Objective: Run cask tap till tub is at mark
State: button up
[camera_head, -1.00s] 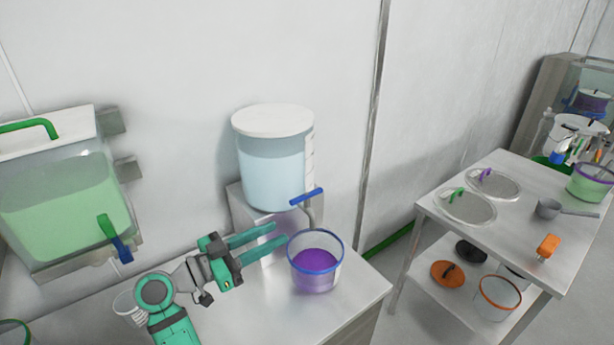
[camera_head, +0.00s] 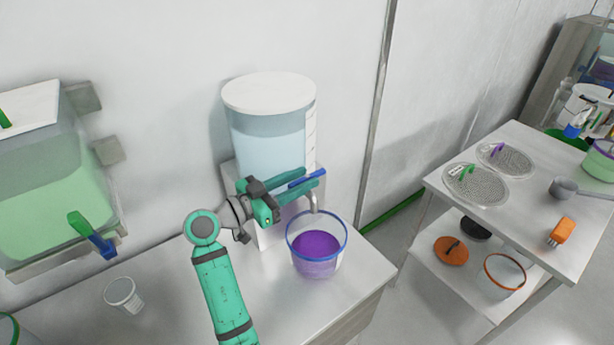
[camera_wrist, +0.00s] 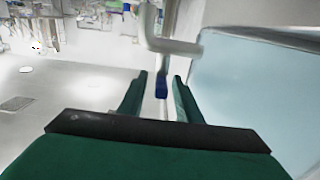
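The cask (camera_head: 268,125) is a clear cylinder with a white lid and pale blue liquid, raised on a stand against the wall. Its tap has a blue lever (camera_head: 308,178) and a grey spout (camera_head: 313,201). A clear tub (camera_head: 330,262) with a blue rim stands under the spout and holds purple content. My gripper (camera_head: 303,187) is at the tap with its fingers apart near the blue lever. In the wrist view the blue lever end (camera_wrist: 161,88) shows between the open fingertips; I cannot tell whether they touch it. The tub's mark is not clear to me.
A wall tank (camera_head: 45,205) of green liquid with a green-blue tap is at left. A separate table (camera_head: 525,210) at right holds mesh discs, a scoop and an orange-handled tool.

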jog(key=shift+x, duration=1)
grip_shut()
jog(key=shift+n+t+y, duration=0.3)
jog(key=shift+t, duration=0.1)
jog(key=n+t+y, duration=0.4)
jog(key=shift+d+y, duration=0.1)
jog(key=shift+y, duration=0.3)
jog(key=shift+n+t+y, duration=1)
jog(key=shift+n+y, duration=0.5)
jog(key=shift+y, duration=0.6)
